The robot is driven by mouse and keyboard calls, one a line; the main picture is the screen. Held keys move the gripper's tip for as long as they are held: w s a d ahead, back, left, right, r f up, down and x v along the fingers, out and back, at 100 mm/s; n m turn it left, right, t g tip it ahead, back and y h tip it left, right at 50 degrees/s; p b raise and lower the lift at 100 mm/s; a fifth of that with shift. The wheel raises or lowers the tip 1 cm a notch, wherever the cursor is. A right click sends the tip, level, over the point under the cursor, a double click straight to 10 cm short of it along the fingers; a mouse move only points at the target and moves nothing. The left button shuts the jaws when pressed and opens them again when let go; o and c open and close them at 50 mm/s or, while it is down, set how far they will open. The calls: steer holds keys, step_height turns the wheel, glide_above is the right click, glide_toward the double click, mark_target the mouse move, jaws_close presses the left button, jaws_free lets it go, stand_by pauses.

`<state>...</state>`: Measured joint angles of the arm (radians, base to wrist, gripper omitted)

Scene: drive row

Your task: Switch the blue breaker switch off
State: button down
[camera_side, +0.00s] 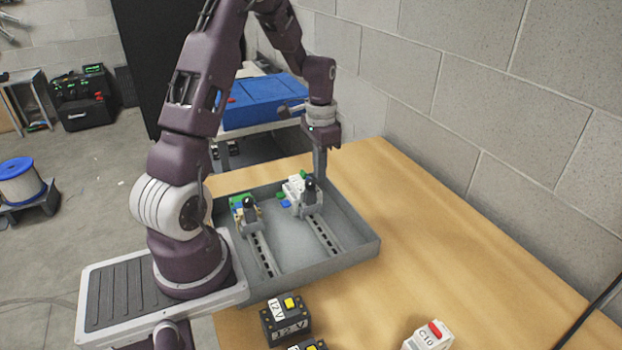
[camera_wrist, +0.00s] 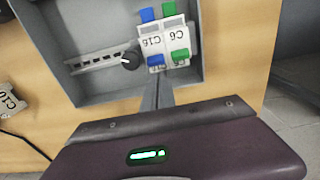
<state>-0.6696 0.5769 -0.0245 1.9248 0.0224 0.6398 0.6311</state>
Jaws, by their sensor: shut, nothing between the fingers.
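The breaker with blue parts, labelled C16 (camera_wrist: 152,41), sits on a rail in the wrist view, its label upside down. One blue tab (camera_wrist: 155,60) is at its near end and another blue tab (camera_wrist: 147,15) at its far end. I cannot tell which way the switch is set. A C6 breaker (camera_wrist: 177,37) with green tabs stands directly beside it. In the side view, the white breakers (camera_side: 294,187) are partly hidden. My gripper (camera_side: 320,174) is shut and empty, pointing down close to them. In the wrist view my fingers (camera_wrist: 157,88) reach toward the C16's near blue tab; contact is unclear.
The grey tray (camera_side: 359,251) holds two slotted rails. A black knob (camera_wrist: 131,59) stands beside the C16 breaker. Another device (camera_side: 249,214) sits on the left rail. A black 12 V box (camera_side: 286,318) and a C10 breaker (camera_side: 428,337) lie outside. The right tabletop is mostly clear.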

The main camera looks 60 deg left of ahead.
steer(key=shift+f, duration=0.3)
steer(key=shift+s, duration=0.1)
steer(key=shift+s, duration=0.85)
steer(key=shift+w+r, duration=0.1)
steer(key=shift+w, duration=0.55)
step_height(320, 180, up, 10)
